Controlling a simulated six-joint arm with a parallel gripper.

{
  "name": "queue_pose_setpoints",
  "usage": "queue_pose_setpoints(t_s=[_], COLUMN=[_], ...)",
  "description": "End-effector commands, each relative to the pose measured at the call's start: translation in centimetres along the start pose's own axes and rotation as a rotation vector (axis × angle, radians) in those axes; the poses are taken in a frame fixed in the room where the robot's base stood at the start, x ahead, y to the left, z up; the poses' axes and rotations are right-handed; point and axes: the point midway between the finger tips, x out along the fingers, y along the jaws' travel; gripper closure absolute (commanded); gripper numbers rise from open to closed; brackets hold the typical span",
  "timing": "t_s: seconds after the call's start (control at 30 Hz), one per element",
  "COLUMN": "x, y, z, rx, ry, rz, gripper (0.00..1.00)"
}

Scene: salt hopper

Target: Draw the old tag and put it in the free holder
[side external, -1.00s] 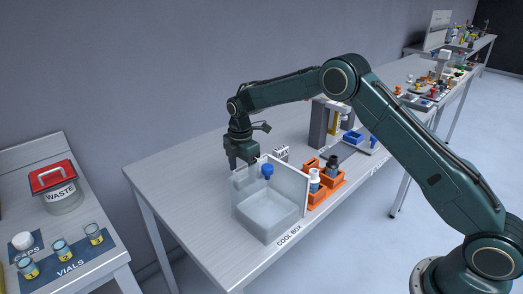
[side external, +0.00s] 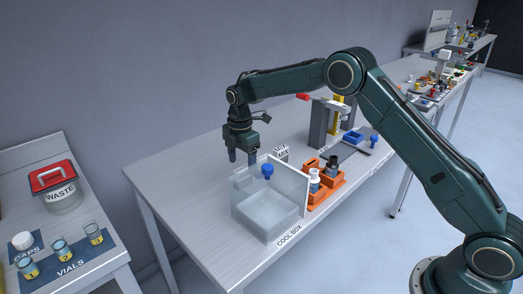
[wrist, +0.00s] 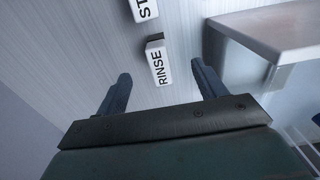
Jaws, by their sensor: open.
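A white tag lettered RINSE (wrist: 158,64) lies ahead of my fingers in the wrist view, between their lines, with a dark piece at its upper end. A second white tag, its lettering cut to "ST" (wrist: 144,9), is at the top edge. I cannot tell which is the old tag, and no free holder is clear. White lettered blocks (side external: 281,153) stand behind the cool box in the side view. My gripper (side external: 242,163) is open and empty, above the bench at the cool box's back left; it also shows in the wrist view (wrist: 160,83).
The translucent cool box (side external: 268,213) with a blue-topped item (side external: 267,170) stands close to my gripper. Orange holders (side external: 327,190) and a grey stand (side external: 319,122) with a red part (side external: 303,97) are to the right. The bench's left part is clear.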

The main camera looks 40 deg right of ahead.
Motion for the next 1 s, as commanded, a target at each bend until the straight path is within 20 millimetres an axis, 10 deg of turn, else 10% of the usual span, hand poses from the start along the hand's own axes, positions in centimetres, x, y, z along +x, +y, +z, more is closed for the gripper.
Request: queue_pose_setpoints(t_s=[1.0], x=[-2.9], y=[0.0], z=[0.0], rx=[0.000], ry=[0.000], rz=[0.000], gripper=[0.30])
